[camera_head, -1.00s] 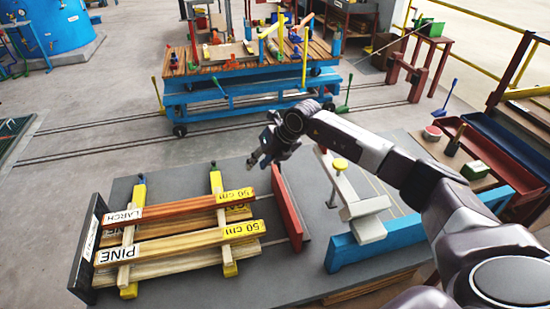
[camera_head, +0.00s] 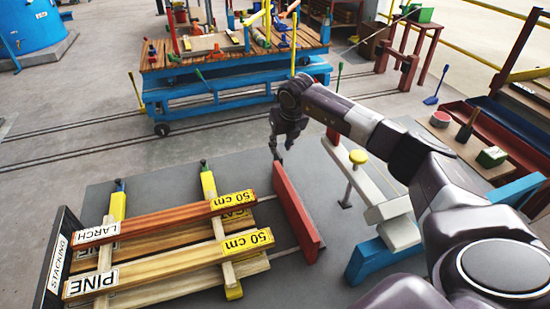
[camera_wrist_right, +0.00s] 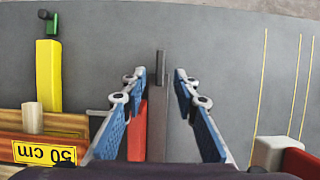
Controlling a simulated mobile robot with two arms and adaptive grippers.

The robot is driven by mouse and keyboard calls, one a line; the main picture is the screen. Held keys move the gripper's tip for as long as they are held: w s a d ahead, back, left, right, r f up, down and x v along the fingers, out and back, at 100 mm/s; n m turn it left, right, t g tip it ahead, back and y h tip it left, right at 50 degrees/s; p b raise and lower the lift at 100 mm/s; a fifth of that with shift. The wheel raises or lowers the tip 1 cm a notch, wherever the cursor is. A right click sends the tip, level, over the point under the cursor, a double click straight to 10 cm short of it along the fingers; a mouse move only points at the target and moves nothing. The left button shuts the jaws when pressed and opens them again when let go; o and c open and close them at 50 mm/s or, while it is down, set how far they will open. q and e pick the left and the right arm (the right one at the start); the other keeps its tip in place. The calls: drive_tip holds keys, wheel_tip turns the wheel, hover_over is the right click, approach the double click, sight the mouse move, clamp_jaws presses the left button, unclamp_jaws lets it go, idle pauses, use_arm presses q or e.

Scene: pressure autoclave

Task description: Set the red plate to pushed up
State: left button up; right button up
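The red plate (camera_head: 297,212) stands on edge on the grey table, at the right end of the lumber stack (camera_head: 165,250). My right gripper (camera_head: 279,155) points down by the plate's far end; I cannot tell from the head view whether it touches. In the right wrist view my right gripper (camera_wrist_right: 160,78) is open, with its two blue-padded fingers apart. The red plate (camera_wrist_right: 137,130) shows there partly behind the left finger, and the gap between the fingers holds nothing clearly gripped. My left gripper is not in view.
A black "STACKING" plate (camera_head: 60,257) stands at the stack's left end. Yellow-ended bars lie under the boards. Grey table is clear beyond the stack.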

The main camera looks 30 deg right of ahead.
sight(279, 154)
drive_tip(key=shift+p+x, duration=0.7)
drive_tip(key=shift+x, duration=2.85)
drive_tip(key=shift+c, duration=0.3)
clamp_jaws()
